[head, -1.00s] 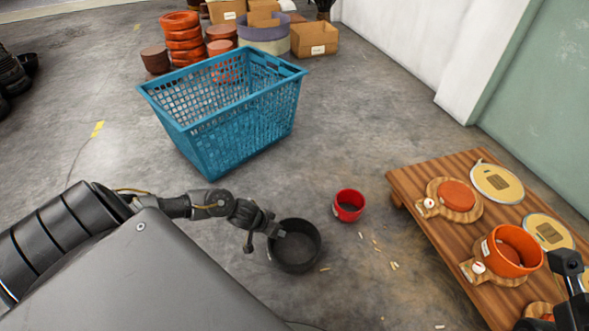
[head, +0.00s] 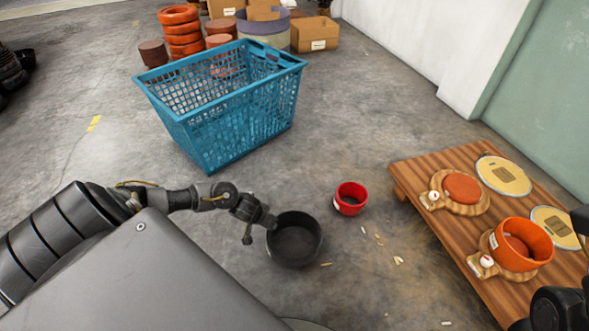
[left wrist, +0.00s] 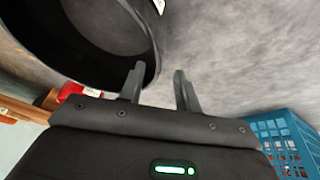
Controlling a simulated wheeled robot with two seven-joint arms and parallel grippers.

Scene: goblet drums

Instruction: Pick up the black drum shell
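The black drum shell (head: 294,256) stands on the concrete floor, open side up, near the lower middle of the head view. It also fills the upper left of the left wrist view (left wrist: 62,48). My left gripper (head: 272,223) is at the left side of the shell's rim. In the left wrist view my left gripper (left wrist: 158,85) has its two fingers apart, with the edge of the shell showing between and behind them. Whether a finger touches the wall, I cannot tell. Dark parts of my right arm show at the right edge; its fingers do not show.
A small red shell (head: 350,199) stands just right of the black one. A blue basket (head: 228,137) stands behind. A low wooden table (head: 428,205) at right holds an orange shell (head: 521,245) and round discs. Small scraps lie on the floor between.

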